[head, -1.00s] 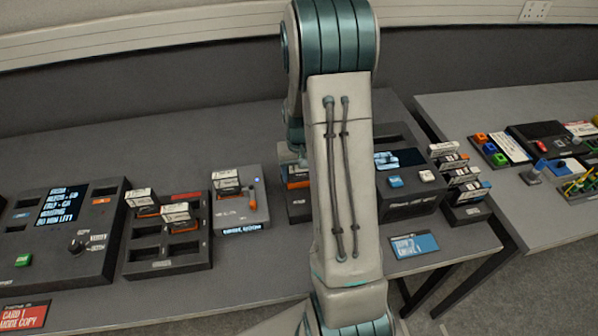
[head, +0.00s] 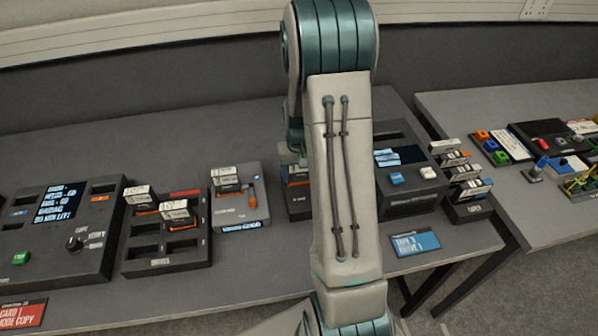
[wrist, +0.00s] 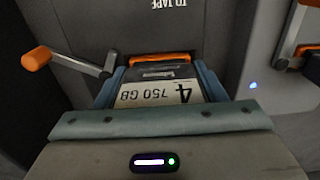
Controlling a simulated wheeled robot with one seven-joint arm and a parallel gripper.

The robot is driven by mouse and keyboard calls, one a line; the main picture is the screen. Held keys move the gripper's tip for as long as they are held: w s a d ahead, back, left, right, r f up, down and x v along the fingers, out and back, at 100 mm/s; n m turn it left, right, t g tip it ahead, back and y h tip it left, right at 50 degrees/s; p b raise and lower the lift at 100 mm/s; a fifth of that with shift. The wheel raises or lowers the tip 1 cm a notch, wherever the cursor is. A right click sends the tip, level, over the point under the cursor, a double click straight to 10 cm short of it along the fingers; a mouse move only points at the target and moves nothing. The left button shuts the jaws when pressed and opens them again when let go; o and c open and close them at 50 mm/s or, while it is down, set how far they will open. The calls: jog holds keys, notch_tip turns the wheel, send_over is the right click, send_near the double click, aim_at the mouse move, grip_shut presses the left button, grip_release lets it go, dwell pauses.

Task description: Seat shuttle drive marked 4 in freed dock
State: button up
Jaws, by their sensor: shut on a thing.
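The shuttle drive marked 4 (wrist: 160,93), labelled 750 GB, lies between the blue-grey fingers of my gripper (wrist: 158,82) in the wrist view; its label reads upside down. My gripper is shut on it. The drive's far end meets an orange part at a dark dock (wrist: 145,30) lettered "TO TAPE". I cannot tell how deep the drive sits. An orange-tipped lever (wrist: 62,62) stands out beside the dock.
A light grey unit (head: 240,213) holding a drive stands close to the dock's left. Further left are a dark drive tray (head: 150,255) and a console with a screen (head: 62,203). A dark unit with buttons (head: 412,200) and a drive rack (head: 468,212) stand to the right.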

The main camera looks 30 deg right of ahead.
dwell(0.3)
jog(key=o, duration=1.3)
jog(key=shift+a, duration=0.1)
jog(key=shift+d, duration=0.2)
jog(key=shift+s, duration=0.1)
jog(key=shift+c, duration=0.7)
jog(key=shift+o, duration=0.3)
